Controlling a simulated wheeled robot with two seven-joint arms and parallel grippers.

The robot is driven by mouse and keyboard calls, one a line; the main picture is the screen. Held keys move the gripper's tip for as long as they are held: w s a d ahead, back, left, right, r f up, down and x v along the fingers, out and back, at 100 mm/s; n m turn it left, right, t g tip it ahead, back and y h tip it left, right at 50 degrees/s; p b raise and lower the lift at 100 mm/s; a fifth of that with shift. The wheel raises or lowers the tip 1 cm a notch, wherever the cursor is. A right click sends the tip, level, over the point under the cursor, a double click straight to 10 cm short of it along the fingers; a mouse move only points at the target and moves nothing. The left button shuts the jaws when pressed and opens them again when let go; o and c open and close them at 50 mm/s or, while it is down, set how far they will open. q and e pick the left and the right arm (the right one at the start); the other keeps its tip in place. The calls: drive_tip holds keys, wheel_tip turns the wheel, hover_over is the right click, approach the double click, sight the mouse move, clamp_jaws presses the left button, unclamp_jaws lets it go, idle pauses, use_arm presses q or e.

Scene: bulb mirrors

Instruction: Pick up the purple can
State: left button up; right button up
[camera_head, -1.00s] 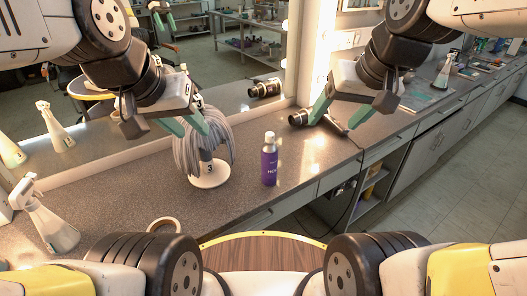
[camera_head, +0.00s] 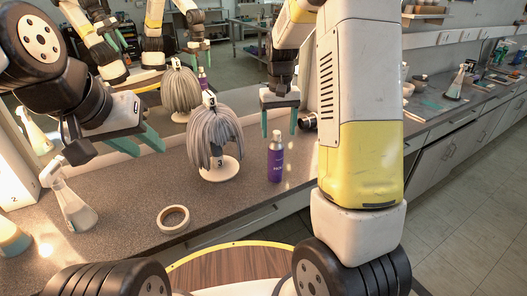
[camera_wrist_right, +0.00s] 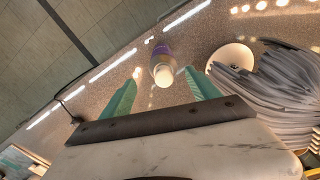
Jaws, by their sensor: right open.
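The purple can (camera_head: 275,160) stands upright on the grey counter, with a white cap. In the right wrist view the can (camera_wrist_right: 162,66) shows from above, ahead of and between the two green fingers, not gripped. My right gripper (camera_head: 279,121) is open and points down, above and just behind the can in the head view. It also shows in the right wrist view (camera_wrist_right: 160,97). My left gripper (camera_head: 142,146) is off to the left, away from the can, with its green fingers apart and empty.
A grey wig on a white stand (camera_head: 214,140) is close left of the can. A mirror is behind, and a dark cylinder (camera_head: 308,121) lies behind the can.

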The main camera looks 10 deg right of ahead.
sight(276, 146)
drive_tip(key=f, duration=0.6)
drive_tip(key=shift+s+a+f, duration=0.15)
drive_tip(key=shift+a+f, duration=0.1)
drive_tip(key=shift+a, duration=0.05)
clamp_jaws()
